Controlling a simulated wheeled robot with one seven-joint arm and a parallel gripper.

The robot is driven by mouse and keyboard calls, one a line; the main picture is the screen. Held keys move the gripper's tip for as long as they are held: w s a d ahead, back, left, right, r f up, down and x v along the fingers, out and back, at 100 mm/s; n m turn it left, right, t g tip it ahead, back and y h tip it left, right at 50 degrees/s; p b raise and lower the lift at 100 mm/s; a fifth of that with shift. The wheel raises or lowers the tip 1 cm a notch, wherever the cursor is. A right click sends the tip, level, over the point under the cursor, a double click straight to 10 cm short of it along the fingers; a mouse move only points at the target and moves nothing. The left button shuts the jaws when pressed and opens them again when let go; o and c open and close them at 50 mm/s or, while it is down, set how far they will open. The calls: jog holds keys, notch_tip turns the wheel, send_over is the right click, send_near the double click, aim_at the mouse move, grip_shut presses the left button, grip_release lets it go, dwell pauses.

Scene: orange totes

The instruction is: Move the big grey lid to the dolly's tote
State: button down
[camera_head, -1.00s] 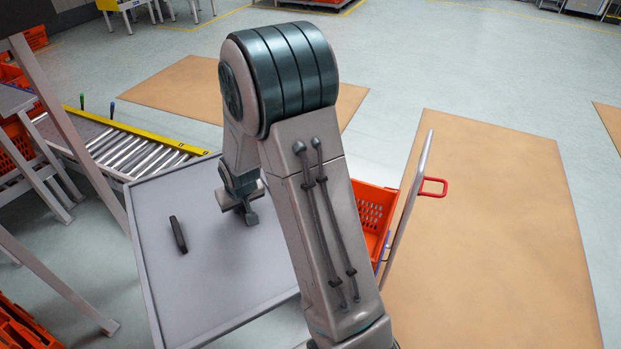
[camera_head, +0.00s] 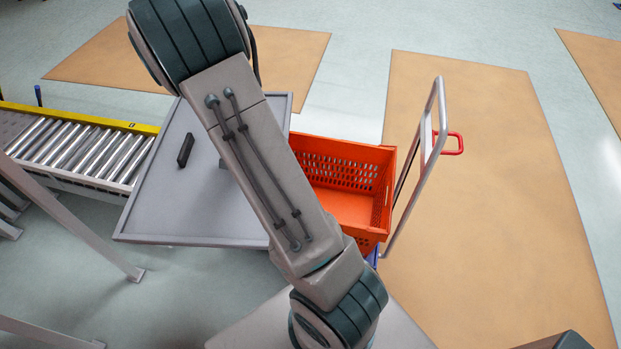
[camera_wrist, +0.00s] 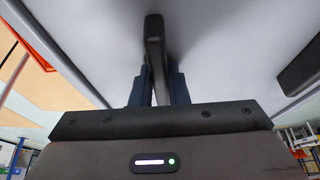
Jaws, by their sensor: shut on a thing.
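The big grey lid (camera_head: 185,215) is a flat panel with a raised rim and dark handles. One handle (camera_head: 185,150) is bare at its left; it also shows at the right of the wrist view (camera_wrist: 302,68). My gripper (camera_wrist: 158,88) is shut on the other handle (camera_wrist: 153,45), with a blue finger on each side of it. My arm hides the gripper and the lid's right part in the head view. The orange tote (camera_head: 370,205) is open, right of the lid. Its left part is hidden by my arm and the lid. I cannot tell their height difference.
The dolly's upright metal handle frame (camera_head: 432,125) with a red grip (camera_head: 452,144) stands right of the tote. A roller conveyor (camera_head: 85,150) with a yellow edge lies left of the lid. Brown floor mats (camera_head: 490,200) lie behind and right, with clear floor around them.

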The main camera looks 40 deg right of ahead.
jog(key=s+d+f+m+g+b, duration=0.2)
jog(key=d+f+m+g+b, duration=0.2)
jog(key=d+f+m+b, duration=0.6)
jog(key=s+d+f+m+g+b, duration=0.2)
jog(key=d+f+m+g+b, duration=0.1)
jog(key=d+f+m+b, duration=0.7)
notch_tip(320, 180, down, 8)
jog(key=b, duration=0.3)
jog(key=shift+b, duration=0.4)
jog(key=shift+a+f, duration=0.15)
jog(key=shift+f, duration=0.2)
jog(key=c, duration=1.3)
grip_release()
jog(key=shift+f, duration=0.1)
jog(key=shift+s, duration=0.1)
jog(key=shift+a, duration=0.1)
